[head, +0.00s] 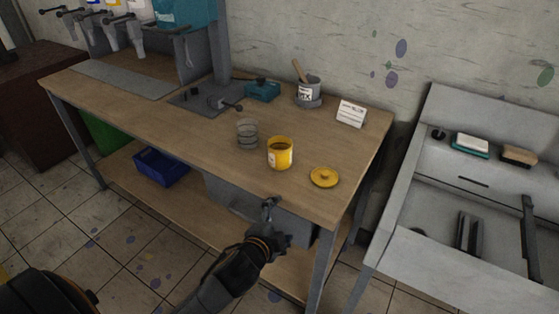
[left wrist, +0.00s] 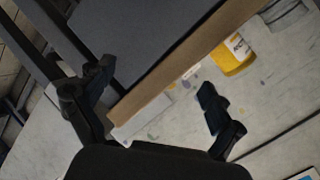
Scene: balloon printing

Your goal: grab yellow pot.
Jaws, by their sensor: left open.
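My right gripper is not in view.
A glass jar (head: 247,133) stands just left of the pot. A grey mixing cup (head: 308,91), a white card (head: 351,113) and a teal box (head: 262,90) stand farther back. A metal sink (head: 400,215) is at right. The table front left of the jar is clear.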

